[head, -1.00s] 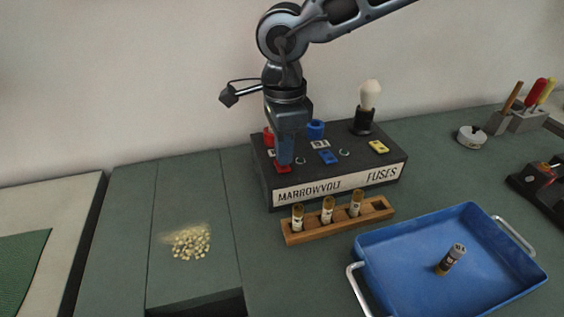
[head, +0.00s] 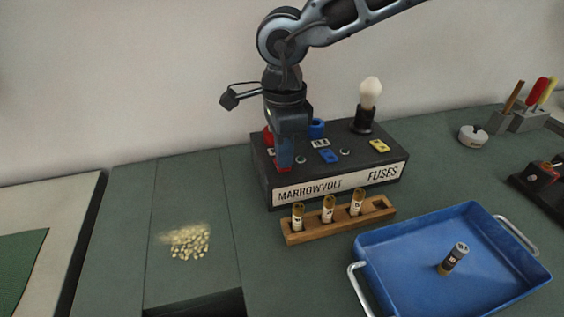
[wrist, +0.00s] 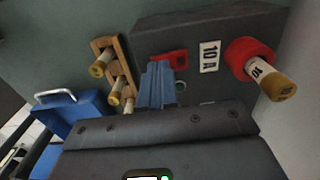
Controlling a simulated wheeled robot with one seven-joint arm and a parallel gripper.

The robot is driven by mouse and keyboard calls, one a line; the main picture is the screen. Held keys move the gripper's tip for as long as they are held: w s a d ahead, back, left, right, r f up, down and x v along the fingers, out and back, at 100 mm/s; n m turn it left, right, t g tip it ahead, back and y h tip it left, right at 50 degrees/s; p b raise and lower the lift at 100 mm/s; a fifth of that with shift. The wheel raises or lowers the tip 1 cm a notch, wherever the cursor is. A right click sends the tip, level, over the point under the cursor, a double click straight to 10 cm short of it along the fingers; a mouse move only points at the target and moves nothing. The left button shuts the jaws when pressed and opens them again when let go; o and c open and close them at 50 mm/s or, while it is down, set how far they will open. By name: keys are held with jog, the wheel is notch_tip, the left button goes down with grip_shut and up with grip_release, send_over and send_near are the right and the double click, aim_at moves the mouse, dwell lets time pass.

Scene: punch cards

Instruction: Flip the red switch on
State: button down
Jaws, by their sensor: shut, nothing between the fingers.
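The red switch (head: 283,169) is at the front left of the top of the black fuse box (head: 340,190). My gripper (head: 284,164) points down over it, with its blue fingers shut and empty. The fingers hide most of the switch in the head view. In the wrist view the red switch (wrist: 178,56) shows as a red frame right beside the fingertips (wrist: 158,72). I cannot tell whether the fingers touch it, or which way its lever lies.
A blue switch (head: 329,156), a yellow switch (head: 379,146) and a pale bulb (head: 370,92) are on the box. A red socket holds a fuse (wrist: 274,83). A wooden fuse rack (head: 340,220) and a blue tray (head: 400,262) stand in front. Left bench is mostly free.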

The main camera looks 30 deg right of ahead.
jog(key=shift+f+b, duration=0.3)
jog(key=shift+f, duration=0.1)
jog(key=shift+r, duration=0.15)
jog(key=shift+r+p, duration=1.85)
jog(key=shift+r, duration=1.6)
jog(key=shift+s+f, duration=0.1)
